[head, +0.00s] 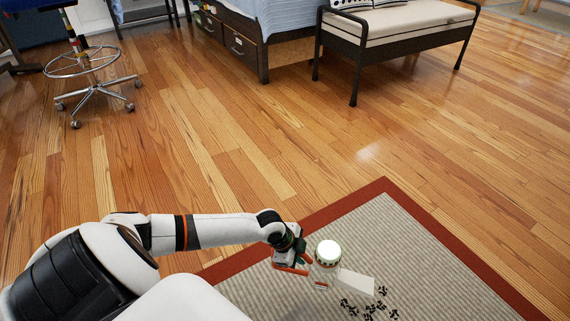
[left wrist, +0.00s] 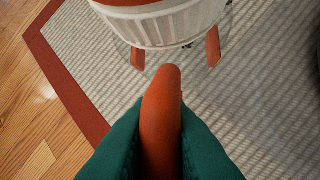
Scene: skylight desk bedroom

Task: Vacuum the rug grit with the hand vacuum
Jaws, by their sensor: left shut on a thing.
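My left gripper (head: 292,259) is shut on the orange handle of the hand vacuum (head: 328,254), over the rug. The vacuum has a white round top, a clear body and a pale flat nozzle (head: 357,281) pointing right. In the left wrist view, the green fingers (left wrist: 160,140) close around the orange handle, with the vacuum's white ribbed body (left wrist: 165,25) beyond it. Dark rug grit (head: 370,304) lies in several bits beside and below the nozzle. I cannot tell whether the nozzle touches the rug. My right gripper is not in view.
The grey woven rug (head: 385,230) has a red-brown border and lies on a wooden floor. A wheeled stool (head: 80,62) stands at the back left. A bed (head: 265,40) and a cushioned bench (head: 400,25) stand at the back. The floor between is clear.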

